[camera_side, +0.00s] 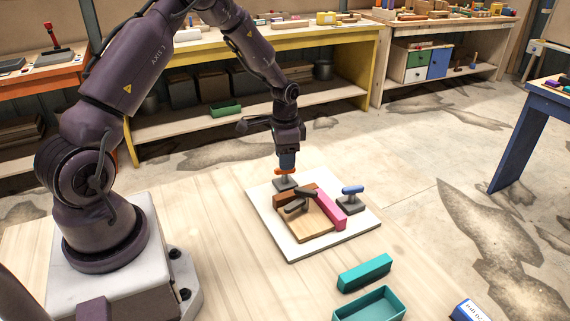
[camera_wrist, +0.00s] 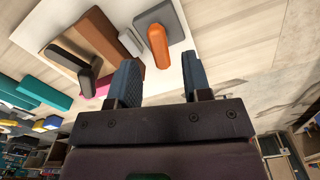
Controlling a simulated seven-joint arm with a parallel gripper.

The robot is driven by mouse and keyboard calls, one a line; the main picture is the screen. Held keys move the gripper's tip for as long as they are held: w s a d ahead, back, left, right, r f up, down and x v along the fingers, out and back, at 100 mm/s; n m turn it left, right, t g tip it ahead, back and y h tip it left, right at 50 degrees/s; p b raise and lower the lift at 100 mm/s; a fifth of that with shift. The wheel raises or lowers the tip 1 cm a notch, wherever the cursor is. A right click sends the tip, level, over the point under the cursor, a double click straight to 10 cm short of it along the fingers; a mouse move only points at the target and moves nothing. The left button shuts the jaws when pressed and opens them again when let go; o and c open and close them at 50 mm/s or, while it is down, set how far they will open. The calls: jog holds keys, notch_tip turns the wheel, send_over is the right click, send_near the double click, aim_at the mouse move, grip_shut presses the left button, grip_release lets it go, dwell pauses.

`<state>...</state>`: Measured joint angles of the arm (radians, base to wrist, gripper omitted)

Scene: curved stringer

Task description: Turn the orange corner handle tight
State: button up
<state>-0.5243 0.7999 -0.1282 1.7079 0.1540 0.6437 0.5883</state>
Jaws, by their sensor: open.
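The orange corner handle (camera_side: 285,171) sits on a grey square base (camera_side: 285,183) at the back corner of the white board (camera_side: 292,247). In the wrist view the handle (camera_wrist: 158,46) is a rounded orange bar on its grey base (camera_wrist: 172,18). My gripper (camera_side: 287,160) points down just above the orange handle in the side view. In the wrist view its two blue-grey fingers (camera_wrist: 158,80) are apart, with the handle beyond and between their tips. I cannot tell whether the fingers touch the handle.
On the board are a brown block (camera_side: 290,197), a pink bar (camera_side: 327,207), a tan wood panel (camera_side: 312,222), dark clamp pieces (camera_side: 296,206) and a blue handle (camera_side: 352,190). A teal bar (camera_side: 364,272) and teal tray (camera_side: 341,313) lie in front.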

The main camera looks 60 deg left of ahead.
notch_tip(320, 180, up, 10)
dwell(0.3)
jog(key=s+d+r+n+t, duration=0.3)
jog(key=s+d+r+t, duration=0.2)
jog(key=s+d+r, duration=1.1)
jog(key=s+d, duration=0.2)
jog(key=s, duration=0.2)
jog(key=shift+r+t, duration=0.3)
